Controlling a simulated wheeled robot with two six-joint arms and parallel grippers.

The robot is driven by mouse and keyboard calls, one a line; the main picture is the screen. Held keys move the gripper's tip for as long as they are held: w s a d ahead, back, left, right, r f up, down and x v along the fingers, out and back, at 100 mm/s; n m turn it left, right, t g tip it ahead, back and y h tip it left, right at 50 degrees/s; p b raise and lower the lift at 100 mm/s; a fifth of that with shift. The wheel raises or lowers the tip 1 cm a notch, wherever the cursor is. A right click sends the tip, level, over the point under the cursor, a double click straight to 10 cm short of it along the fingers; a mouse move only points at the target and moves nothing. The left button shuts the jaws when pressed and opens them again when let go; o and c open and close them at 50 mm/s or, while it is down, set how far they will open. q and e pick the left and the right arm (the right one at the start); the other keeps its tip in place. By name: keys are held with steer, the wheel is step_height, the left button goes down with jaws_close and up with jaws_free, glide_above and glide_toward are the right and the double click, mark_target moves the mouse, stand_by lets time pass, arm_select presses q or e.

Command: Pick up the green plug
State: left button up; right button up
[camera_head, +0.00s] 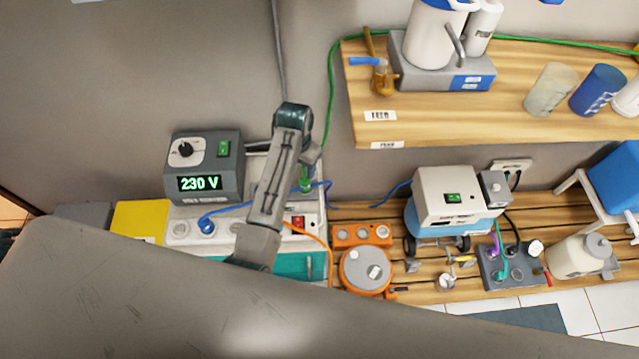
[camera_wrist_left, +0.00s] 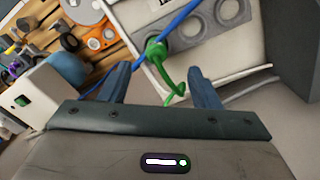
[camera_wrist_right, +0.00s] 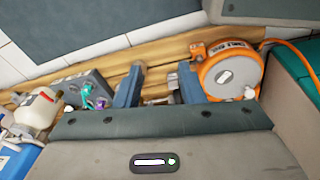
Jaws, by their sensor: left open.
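The green plug (camera_wrist_left: 155,48) sits at the end socket of a white power strip (camera_wrist_left: 190,60) in the left wrist view, with its green cord curling towards me. In the head view, the plug (camera_head: 306,178) shows just right of my left arm, on the strip (camera_head: 312,213). My left gripper (camera_wrist_left: 158,78) is open, its fingers on either side of the plug and cord in the picture; no contact shows. My left arm hides part of the strip in the head view. My right gripper (camera_wrist_right: 160,82) is open and empty, above the wooden bench (camera_wrist_right: 155,62).
A blue cord (camera_wrist_left: 178,20) passes close to the green plug. A grey 230 V box (camera_head: 204,168) stands left of my left arm. An orange cable reel (camera_head: 366,271) and an orange socket block (camera_head: 362,235) lie to the right. A wooden shelf (camera_head: 440,120) overhangs behind.

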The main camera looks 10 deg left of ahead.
mark_target(304, 180)
arm_select(q)
steer(key=shift+w+d+r, duration=0.3)
steer(key=shift+w+d, duration=0.15)
steer(key=shift+w, duration=0.2)
steer(key=shift+w+d+f, duration=0.1)
steer(key=shift+w+d, duration=0.05)
step_height(304, 180, down, 5)
steer(key=shift+f, duration=0.15)
steer(key=f+b, duration=0.1)
steer(key=f, duration=0.3)
steer(key=shift+a+f, duration=0.15)
steer(key=shift+a, duration=0.05)
steer(key=shift+f, duration=0.45)
steer(key=c, duration=1.1)
arm_select(e)
steer(key=shift+w+a+r, duration=0.1)
steer(key=shift+r, duration=0.4)
arm_select(q)
steer(key=shift+r, duration=0.2)
